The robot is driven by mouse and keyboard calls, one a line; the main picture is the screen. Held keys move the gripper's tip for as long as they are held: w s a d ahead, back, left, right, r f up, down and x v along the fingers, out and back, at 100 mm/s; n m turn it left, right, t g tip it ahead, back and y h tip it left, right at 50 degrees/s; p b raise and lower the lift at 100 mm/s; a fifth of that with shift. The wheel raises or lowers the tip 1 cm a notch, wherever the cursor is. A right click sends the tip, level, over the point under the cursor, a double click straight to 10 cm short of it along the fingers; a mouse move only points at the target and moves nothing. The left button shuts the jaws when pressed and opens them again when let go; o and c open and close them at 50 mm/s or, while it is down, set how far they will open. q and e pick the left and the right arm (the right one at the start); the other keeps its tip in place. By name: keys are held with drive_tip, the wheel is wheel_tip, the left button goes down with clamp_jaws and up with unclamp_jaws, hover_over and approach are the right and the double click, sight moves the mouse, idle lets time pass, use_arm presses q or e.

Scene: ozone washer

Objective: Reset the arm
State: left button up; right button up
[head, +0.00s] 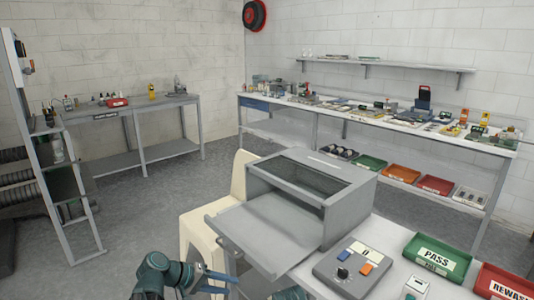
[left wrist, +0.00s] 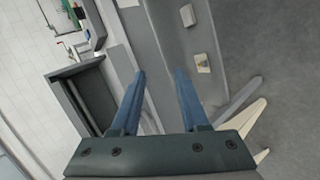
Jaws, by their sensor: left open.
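My left gripper (head: 232,285) is at the bottom of the head view, left of and below the washer's lowered front flap. In the left wrist view, its two blue fingers (left wrist: 162,74) are spread with nothing between them. The grey washer (head: 310,190) stands on the work table with its flap (head: 265,235) hanging out flat and a dark window on top. A small teal part of my body shows at the bottom edge of the head view. My right gripper's fingers do not show.
A control box (head: 355,268) with a knob and buttons sits right of the washer. A green PASS tray (head: 438,258) and a red REWASH tray (head: 500,285) are farther right.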

use_arm(q)
drive_tip(key=s+d+r+m+g+y+p, duration=0.2)
drive_tip(key=s+d+m+y+p, duration=0.2)
drive_tip(key=s, duration=0.4)
drive_tip(key=s+d+r+m+g+y+p, duration=0.2)
drive_tip(key=s+d+m+y+p, duration=0.1)
drive_tip(key=s+y+p, duration=0.4)
drive_tip(key=shift+s+d+r+m+g, duration=0.25)
drive_tip(key=shift+s+d+m+g, duration=0.1)
drive_tip(key=shift+s+m, duration=0.2)
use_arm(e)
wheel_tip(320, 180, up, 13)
